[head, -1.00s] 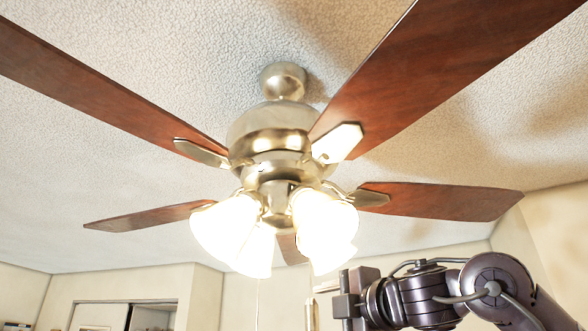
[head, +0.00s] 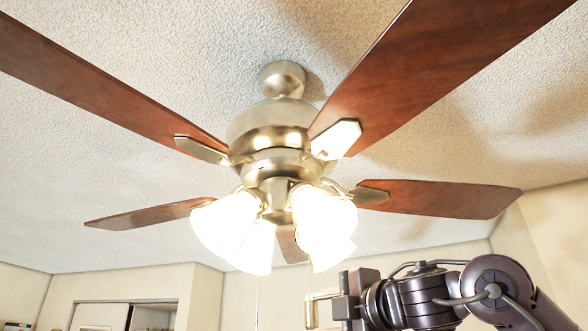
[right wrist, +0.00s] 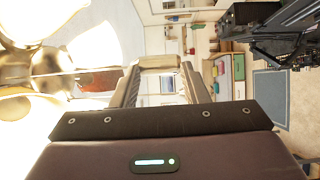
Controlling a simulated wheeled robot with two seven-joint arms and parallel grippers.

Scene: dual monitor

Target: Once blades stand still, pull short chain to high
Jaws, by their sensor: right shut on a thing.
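The ceiling fan (head: 275,140) hangs above me with its lamps lit. Its brown blades (head: 440,198) look sharp, with no motion blur. Two thin pull chains hang below the lamps. The left chain (head: 257,300) runs down toward the picture's bottom edge. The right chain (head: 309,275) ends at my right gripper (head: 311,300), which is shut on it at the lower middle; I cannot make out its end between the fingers. My left gripper is out of view.
The lit glass shades (head: 322,228) hang just above my right gripper. A doorway (head: 150,316) and pale walls stand behind. In the right wrist view, shelves and furniture (right wrist: 224,68) lie far off in the room.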

